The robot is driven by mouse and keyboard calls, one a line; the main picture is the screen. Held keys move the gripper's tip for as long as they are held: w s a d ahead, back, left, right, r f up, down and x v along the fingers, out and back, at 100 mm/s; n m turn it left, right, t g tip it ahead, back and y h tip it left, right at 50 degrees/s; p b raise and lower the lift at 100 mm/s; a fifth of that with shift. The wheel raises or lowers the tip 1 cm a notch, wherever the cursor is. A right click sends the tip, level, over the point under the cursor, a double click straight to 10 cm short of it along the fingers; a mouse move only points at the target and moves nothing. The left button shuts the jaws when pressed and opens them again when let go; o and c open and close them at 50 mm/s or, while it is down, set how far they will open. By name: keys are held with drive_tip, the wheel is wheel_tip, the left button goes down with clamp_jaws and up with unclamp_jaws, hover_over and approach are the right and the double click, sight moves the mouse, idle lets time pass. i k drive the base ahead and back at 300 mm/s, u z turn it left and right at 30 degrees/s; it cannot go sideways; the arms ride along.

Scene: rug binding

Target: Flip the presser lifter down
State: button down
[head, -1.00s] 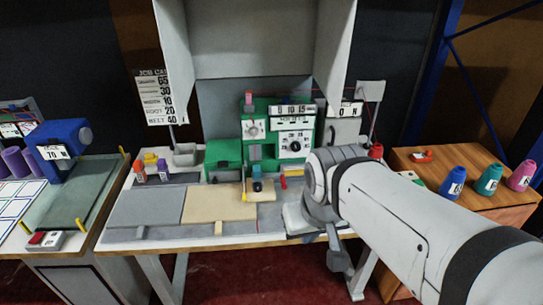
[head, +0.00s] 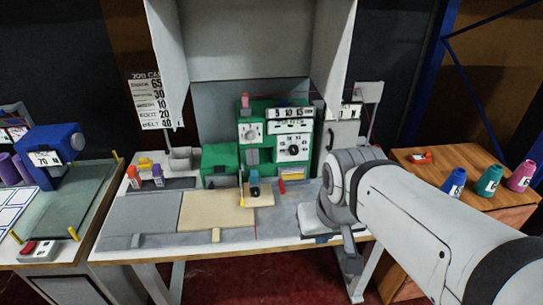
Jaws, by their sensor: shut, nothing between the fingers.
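The green sewing machine (head: 226,156) stands at the back of the bench, with dials and number plates on its front. A small red lever (head: 282,187), which may be the presser lifter, sits low at the right of its needle area. I cannot tell clearly whether it is up or down. A dark blue part (head: 254,178) stands above a tan pad at the needle. My gripper (head: 318,228) is at the right front of the bench, apart from the red lever. It is shut and empty, its fingers hard to make out against my wrist.
A tan panel (head: 208,212) and a grey plate (head: 140,215) lie on the bench front. Thread cones (head: 489,180) stand on a wooden cabinet (head: 420,170) at right. A blue machine (head: 55,148) is at left. My arm covers the bench's right end.

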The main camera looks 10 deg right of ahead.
sight(273, 180)
drive_tip(key=i, duration=0.95)
